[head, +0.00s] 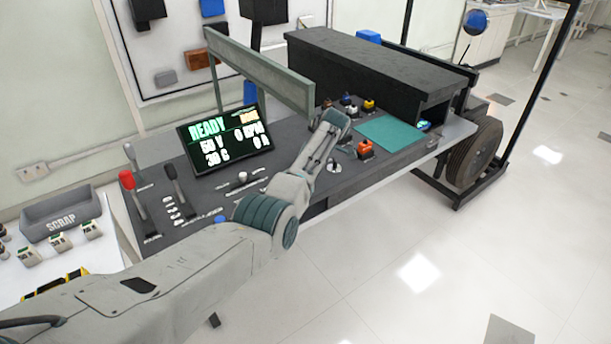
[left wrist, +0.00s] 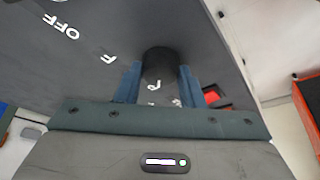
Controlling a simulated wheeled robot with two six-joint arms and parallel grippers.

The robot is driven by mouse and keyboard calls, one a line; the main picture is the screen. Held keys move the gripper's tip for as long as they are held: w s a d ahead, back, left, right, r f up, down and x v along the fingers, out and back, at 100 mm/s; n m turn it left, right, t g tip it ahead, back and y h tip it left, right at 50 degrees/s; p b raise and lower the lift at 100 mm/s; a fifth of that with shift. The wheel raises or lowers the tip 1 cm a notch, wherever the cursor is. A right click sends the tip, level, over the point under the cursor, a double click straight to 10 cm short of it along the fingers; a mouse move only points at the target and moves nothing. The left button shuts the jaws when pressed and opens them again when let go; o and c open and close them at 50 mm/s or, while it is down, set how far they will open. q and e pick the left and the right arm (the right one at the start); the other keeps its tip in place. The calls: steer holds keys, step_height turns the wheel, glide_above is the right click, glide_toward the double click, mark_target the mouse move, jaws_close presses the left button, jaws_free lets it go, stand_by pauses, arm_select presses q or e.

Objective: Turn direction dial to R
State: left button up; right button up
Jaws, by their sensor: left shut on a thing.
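The direction dial (left wrist: 160,64) is a dark round knob on a dark panel in the left wrist view. My left gripper (left wrist: 158,80) has its two teal fingers on either side of it and is shut on it. White letters OFF (left wrist: 60,26) and F (left wrist: 108,60) are printed on the panel to the left. A white mark (left wrist: 153,86) shows between the fingers, and I cannot read it for certain. In the head view my left arm reaches over the console, and I cannot make out the dial there. My right gripper is not in view.
The console screen (head: 226,138) reads READY. An orange control (head: 365,148) and a teal mat (head: 391,132) lie right of my arm. A grey beam (head: 262,72) and a black housing (head: 365,68) stand behind.

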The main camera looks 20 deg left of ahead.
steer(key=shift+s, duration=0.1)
arm_select(q)
steer(key=o, duration=1)
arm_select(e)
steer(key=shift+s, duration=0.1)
arm_select(q)
steer(key=b+v, duration=0.1)
steer(key=v, duration=0.5)
steer(key=shift+d+r, duration=0.2)
steer(key=shift+r, duration=0.05)
steer(key=shift+b+v, duration=0.5)
steer(key=shift+v, duration=1.6)
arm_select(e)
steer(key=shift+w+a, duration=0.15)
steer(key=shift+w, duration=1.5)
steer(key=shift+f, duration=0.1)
